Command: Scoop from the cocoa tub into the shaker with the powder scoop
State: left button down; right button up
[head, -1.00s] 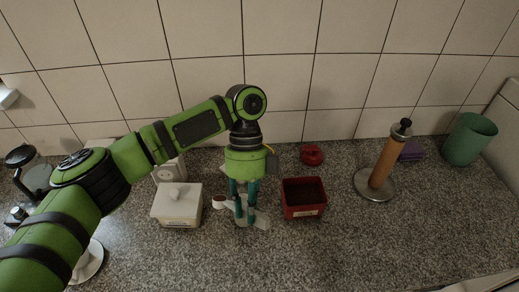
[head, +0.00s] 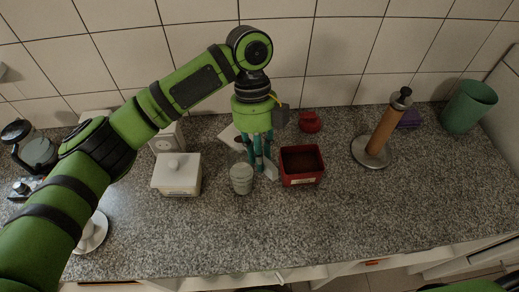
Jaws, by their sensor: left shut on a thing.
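My left gripper (head: 259,162) points down and is shut on the powder scoop. The scoop's pale flat end (head: 270,170) shows to the right of the fingers, and its bowl, apparently with brown powder, shows small to the left. The rest is hidden by the fingers. The shaker (head: 241,181), a grey-green cup, stands upright on the counter, just left of and nearer than the fingertips. The cocoa tub (head: 302,180), red and square with dark brown powder inside, stands just right of the gripper. My right gripper is not in view.
A white lidded box (head: 177,180) stands left of the shaker. A red round object (head: 310,122) lies behind the tub. The front right counter is clear.

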pick_arm(q)
jog(key=shift+s+a+f+n+t+h+b, duration=0.2)
jog(key=shift+f+n+t+h+b, duration=0.55)
jog(key=shift+t+h+b, duration=1.8)
jog(key=shift+s+a+f+n+t+h+b, duration=0.2)
jog(key=shift+f+n+t+h+b, duration=0.5)
jog(key=shift+t+h+b, duration=1.9)
jog(key=shift+s+a+f+n+t+h+b, duration=0.35)
jog(key=shift+f+t+h+b, duration=0.85)
jog(key=shift+h+b, duration=2.5)
jog(key=shift+w+d+r+y+b, duration=0.15)
jog(key=shift+d+r+y+b, duration=0.05)
jog(key=shift+y+b, duration=0.65)
